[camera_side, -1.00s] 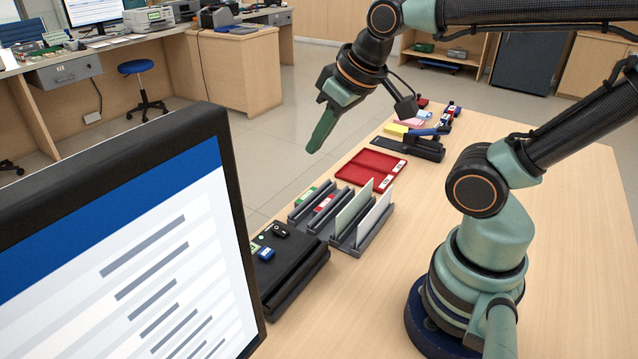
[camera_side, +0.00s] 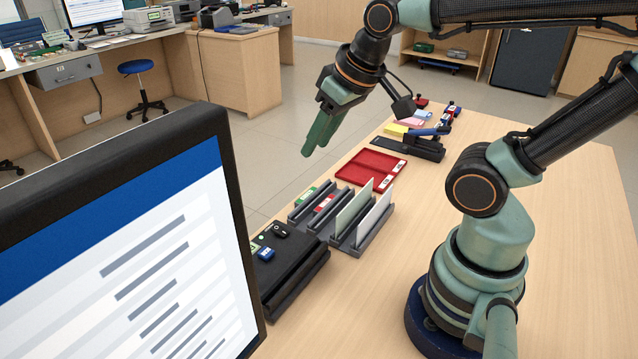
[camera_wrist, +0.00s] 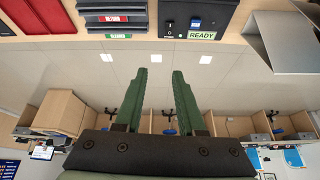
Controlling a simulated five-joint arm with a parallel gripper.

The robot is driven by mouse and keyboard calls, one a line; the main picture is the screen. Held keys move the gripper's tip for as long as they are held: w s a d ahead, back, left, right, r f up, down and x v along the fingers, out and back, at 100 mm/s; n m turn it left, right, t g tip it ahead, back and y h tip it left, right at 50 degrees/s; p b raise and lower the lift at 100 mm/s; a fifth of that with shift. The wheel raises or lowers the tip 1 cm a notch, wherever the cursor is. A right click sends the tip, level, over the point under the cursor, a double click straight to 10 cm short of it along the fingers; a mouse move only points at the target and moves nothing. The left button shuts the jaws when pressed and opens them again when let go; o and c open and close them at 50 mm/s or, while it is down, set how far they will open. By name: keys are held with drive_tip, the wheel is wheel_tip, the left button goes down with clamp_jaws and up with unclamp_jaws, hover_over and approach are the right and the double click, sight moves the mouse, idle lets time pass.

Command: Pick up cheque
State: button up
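My gripper (camera_side: 315,149) hangs in the air past the counter's far-left edge, above and behind the slotted rack, with its green fingers pointing down. In the wrist view the gripper (camera_wrist: 158,72) has its two fingers apart with nothing between them. A dark slotted rack (camera_side: 345,243) stands on the counter. A pale greenish upright sheet (camera_side: 354,208) and a white upright sheet (camera_side: 375,216) stand in its right slots. I cannot tell which of them, if either, is the cheque. The gripper is apart from both sheets.
A red tray (camera_side: 352,170) lies behind the rack. A black box (camera_side: 290,283) with small items on top stands in front, near the large monitor (camera_side: 228,200). A black device with a READY label (camera_wrist: 202,35) shows in the wrist view. The right counter (camera_side: 565,170) is clear.

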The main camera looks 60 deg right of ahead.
drive_tip(key=d+f+m+g, duration=0.3)
drive_tip(key=d+m, duration=0.3)
drive_tip(key=m, duration=0.2)
drive_tip(key=m+g, duration=0.2)
drive_tip(key=m, duration=0.7)
hover_over(356, 197)
drive_tip(key=w, duration=0.1)
wheel_tip(356, 197, down, 5)
drive_tip(key=f, duration=0.7)
drive_tip(key=s+f, duration=0.1)
drive_tip(key=f, duration=0.2)
drive_tip(key=shift+d+f, duration=0.25)
drive_tip(key=shift+f, duration=0.15)
drive_tip(key=shift+w+f, duration=0.1)
drive_tip(key=shift+f, duration=0.5)
clamp_jaws()
